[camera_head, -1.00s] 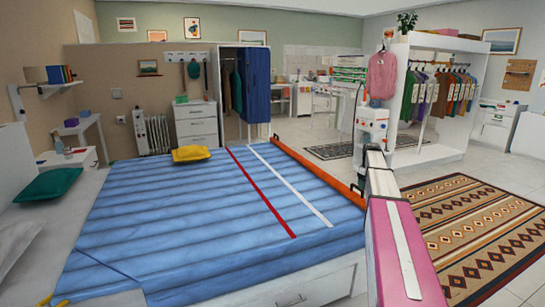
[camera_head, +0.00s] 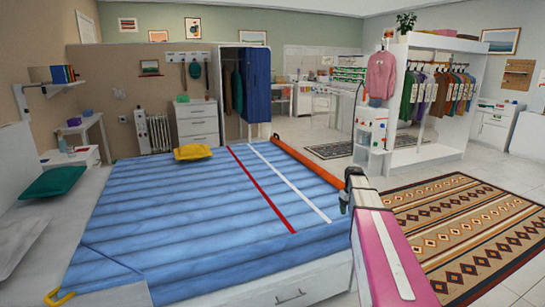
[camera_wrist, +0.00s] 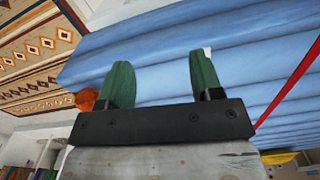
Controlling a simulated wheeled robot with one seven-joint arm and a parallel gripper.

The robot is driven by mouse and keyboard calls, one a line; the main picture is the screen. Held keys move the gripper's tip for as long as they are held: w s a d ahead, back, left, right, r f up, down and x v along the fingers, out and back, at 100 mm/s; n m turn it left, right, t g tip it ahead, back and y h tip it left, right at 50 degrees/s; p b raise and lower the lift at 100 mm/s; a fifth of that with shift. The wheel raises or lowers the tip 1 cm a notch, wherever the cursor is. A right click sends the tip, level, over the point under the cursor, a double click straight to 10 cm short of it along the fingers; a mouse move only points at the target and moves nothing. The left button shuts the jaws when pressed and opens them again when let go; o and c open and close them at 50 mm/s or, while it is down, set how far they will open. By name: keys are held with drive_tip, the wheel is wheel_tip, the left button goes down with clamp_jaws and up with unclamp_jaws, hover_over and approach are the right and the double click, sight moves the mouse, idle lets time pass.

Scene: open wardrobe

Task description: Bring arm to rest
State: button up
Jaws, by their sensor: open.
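My gripper shows in the wrist view (camera_wrist: 162,78) with its two green fingers apart and nothing between them. In the head view a small part of the gripper (camera_head: 343,203) shows at the end of my pink and white arm, near the bed's right edge. The blue bed (camera_head: 190,225) lies left of the arm. In the wrist view the blue bedcover (camera_wrist: 235,45) shows beyond the fingers, and I cannot tell the distance to it.
An orange rail (camera_head: 310,162) runs along the bed's right side, close to my arm. A patterned rug (camera_head: 465,235) covers open floor to the right. A white clothes rack (camera_head: 425,160) and an open wardrobe (camera_head: 240,120) stand farther back. A yellow cushion (camera_head: 192,152) lies on the bed.

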drive_tip(key=s+a+f+m, duration=0.1)
drive_tip(key=s+a+f, duration=0.2)
drive_tip(key=s, duration=0.6)
drive_tip(key=s+a+f+m, duration=0.1)
drive_tip(key=s+a+f, duration=0.2)
drive_tip(key=s+a, duration=0.5)
drive_tip(key=s+a+f+m, duration=0.1)
drive_tip(key=s+a+f, duration=0.2)
drive_tip(key=s, duration=0.7)
drive_tip(key=a, duration=0.2)
drive_tip(key=shift+a, duration=0.3)
